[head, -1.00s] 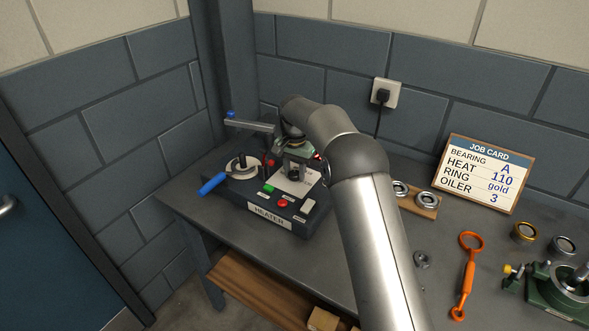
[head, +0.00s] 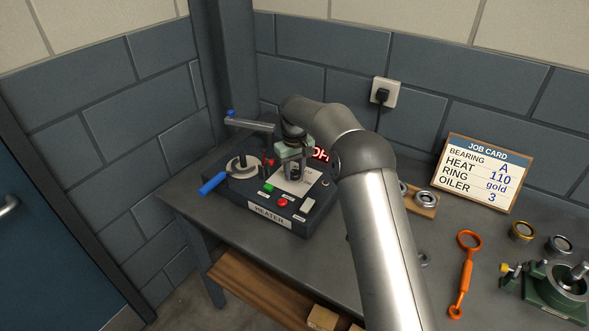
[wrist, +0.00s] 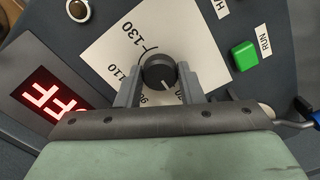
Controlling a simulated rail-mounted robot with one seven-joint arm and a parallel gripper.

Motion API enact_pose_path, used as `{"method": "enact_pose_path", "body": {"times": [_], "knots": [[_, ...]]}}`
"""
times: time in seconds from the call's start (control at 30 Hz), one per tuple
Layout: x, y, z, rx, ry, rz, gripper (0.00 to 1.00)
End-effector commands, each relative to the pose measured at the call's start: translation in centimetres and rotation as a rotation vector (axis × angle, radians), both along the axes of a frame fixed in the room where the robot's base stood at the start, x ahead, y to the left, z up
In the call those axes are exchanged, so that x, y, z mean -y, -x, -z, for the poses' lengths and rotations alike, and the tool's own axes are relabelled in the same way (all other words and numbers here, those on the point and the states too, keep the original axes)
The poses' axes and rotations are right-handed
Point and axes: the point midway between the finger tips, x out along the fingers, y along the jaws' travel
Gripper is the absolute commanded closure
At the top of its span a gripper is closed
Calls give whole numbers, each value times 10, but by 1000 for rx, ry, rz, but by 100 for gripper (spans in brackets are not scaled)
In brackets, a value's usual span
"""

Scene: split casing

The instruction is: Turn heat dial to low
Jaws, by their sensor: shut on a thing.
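The heat dial (wrist: 158,70) is a round black knob with a white pointer line, on a white scale plate (wrist: 103,58) printed with numbers such as 130, 110 and 90. The pointer faces the lower edge of the wrist view; the number nearest its tip is partly hidden. My gripper (wrist: 164,85) is shut on the dial, one finger on each side. In the head view my gripper (head: 296,170) comes down over the dark heater box (head: 316,215) and hides most of the dial. A red lit display (wrist: 53,104) reads what looks like "FF", its rest cut off.
A green RUN button (wrist: 243,56) sits beside the plate. A blue-handled lever (head: 213,183) and a swing bar (head: 249,123) are at the heater's left. The job card (head: 485,175) says HEAT 110. An orange tool (head: 467,275) and green fixture (head: 560,290) lie right.

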Motion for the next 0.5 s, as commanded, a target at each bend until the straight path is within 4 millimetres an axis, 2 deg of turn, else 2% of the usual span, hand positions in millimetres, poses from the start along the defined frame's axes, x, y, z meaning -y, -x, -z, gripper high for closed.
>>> {"method": "enact_pose_path", "body": {"times": [0.5], "knots": [[0,-1,-2,5,-1,-428,89]]}}
